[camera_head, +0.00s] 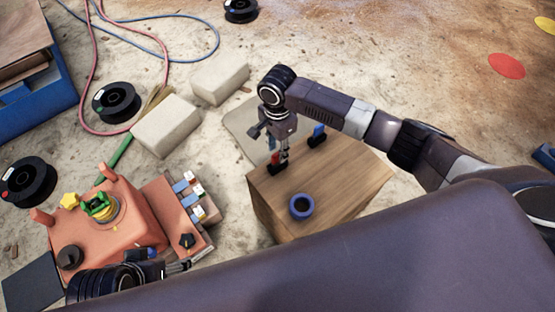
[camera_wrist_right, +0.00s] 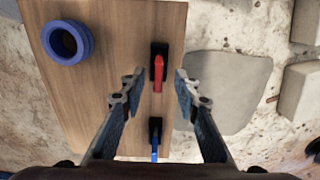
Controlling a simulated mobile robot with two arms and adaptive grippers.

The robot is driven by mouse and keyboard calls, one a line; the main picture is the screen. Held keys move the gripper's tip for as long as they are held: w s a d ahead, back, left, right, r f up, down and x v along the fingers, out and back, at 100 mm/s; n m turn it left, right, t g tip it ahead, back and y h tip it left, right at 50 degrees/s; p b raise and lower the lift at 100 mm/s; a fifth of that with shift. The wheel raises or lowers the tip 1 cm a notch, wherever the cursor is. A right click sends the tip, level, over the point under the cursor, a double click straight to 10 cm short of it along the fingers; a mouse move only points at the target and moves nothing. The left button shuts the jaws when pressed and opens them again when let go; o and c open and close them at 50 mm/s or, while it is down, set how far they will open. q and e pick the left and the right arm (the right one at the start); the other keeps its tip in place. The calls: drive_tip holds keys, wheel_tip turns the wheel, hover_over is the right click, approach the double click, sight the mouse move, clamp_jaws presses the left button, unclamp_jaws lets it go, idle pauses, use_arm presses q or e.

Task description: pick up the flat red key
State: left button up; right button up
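The flat red key (camera_wrist_right: 158,70) stands in a small black holder on the wooden box top (camera_wrist_right: 112,60). In the head view the red key (camera_head: 275,160) is partly covered by my right gripper (camera_head: 279,156). In the right wrist view that gripper (camera_wrist_right: 159,80) is open, with one fingertip on each side of the key and gaps between. Nothing is in its grasp. How far the tips are above the key is hard to tell. My left gripper (camera_head: 177,267) is at the lower left beside the orange machine; its fingers are too small to read.
A blue key (camera_head: 319,131) stands in another black holder on the box, also in the wrist view (camera_wrist_right: 155,142). A blue ring-shaped cup (camera_head: 301,206) sits near the box's front. The orange machine (camera_head: 115,200), pale blocks (camera_head: 165,125) and black spools (camera_head: 117,102) lie left.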

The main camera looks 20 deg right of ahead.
wheel_tip(320, 180, down, 4)
drive_tip(key=shift+s+b, duration=0.1)
drive_tip(key=shift+b, duration=0.55)
drive_tip(key=shift+c, duration=0.4)
clamp_jaws()
drive_tip(key=shift+r, duration=0.1)
